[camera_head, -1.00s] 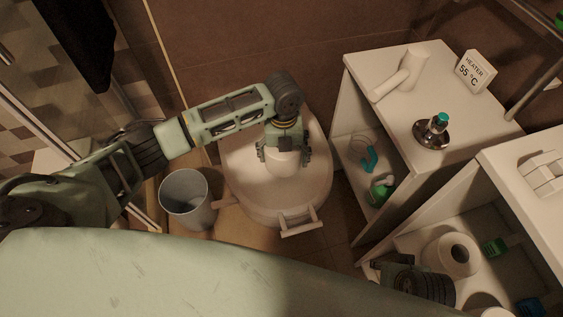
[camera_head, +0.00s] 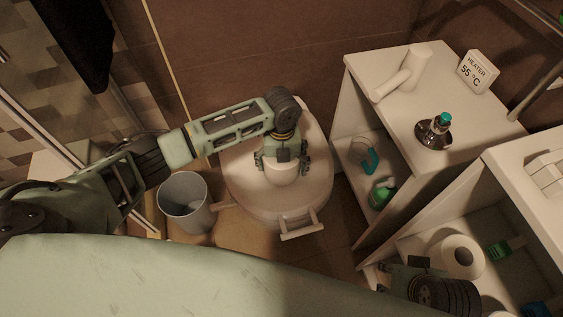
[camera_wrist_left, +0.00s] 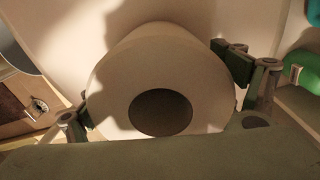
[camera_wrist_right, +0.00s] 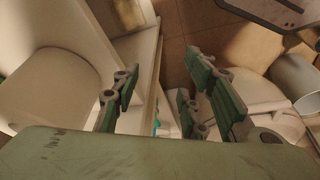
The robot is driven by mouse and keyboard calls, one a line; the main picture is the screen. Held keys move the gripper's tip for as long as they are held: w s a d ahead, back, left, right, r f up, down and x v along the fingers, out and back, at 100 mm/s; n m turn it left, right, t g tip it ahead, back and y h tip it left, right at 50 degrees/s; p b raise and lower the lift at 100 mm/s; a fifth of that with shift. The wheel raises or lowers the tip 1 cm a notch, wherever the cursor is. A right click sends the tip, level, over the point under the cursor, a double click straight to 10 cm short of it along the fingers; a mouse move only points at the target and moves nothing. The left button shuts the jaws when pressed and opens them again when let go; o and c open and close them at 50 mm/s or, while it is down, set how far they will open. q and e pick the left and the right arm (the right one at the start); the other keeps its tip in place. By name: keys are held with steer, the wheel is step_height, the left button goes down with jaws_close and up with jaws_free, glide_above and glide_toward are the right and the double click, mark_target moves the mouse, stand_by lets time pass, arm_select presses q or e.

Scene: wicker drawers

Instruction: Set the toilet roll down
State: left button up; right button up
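A white toilet roll (camera_head: 281,173) is between the fingers of my left gripper (camera_head: 282,162), over the closed toilet lid (camera_head: 250,190). In the left wrist view the roll (camera_wrist_left: 160,75) shows its dark core end. The finger pads lie close against its two sides. The lid is right under the roll; I cannot tell whether they touch. My right gripper (camera_head: 392,275) is low by the open drawer at the right; in the right wrist view its fingers (camera_wrist_right: 170,100) are apart with nothing between them.
Another toilet roll (camera_head: 463,256) is in the drawer (camera_head: 425,240) beside green items; a roll shows left of my right fingers (camera_wrist_right: 45,90). A grey bin (camera_head: 186,203) stands left of the toilet. A white cabinet (camera_head: 385,130) with a green bottle (camera_head: 381,195) stands to its right.

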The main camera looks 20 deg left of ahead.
arm_select(q)
steer(key=shift+o, duration=1)
steer(key=shift+r, duration=0.15)
steer(key=shift+r, duration=0.3)
step_height(320, 180, up, 12)
steer(key=p, duration=0.3)
steer(key=shift+f, duration=0.25)
arm_select(e)
step_height(320, 180, down, 11)
steer(key=shift+a+g, duration=0.15)
steer(key=shift+g, duration=0.15)
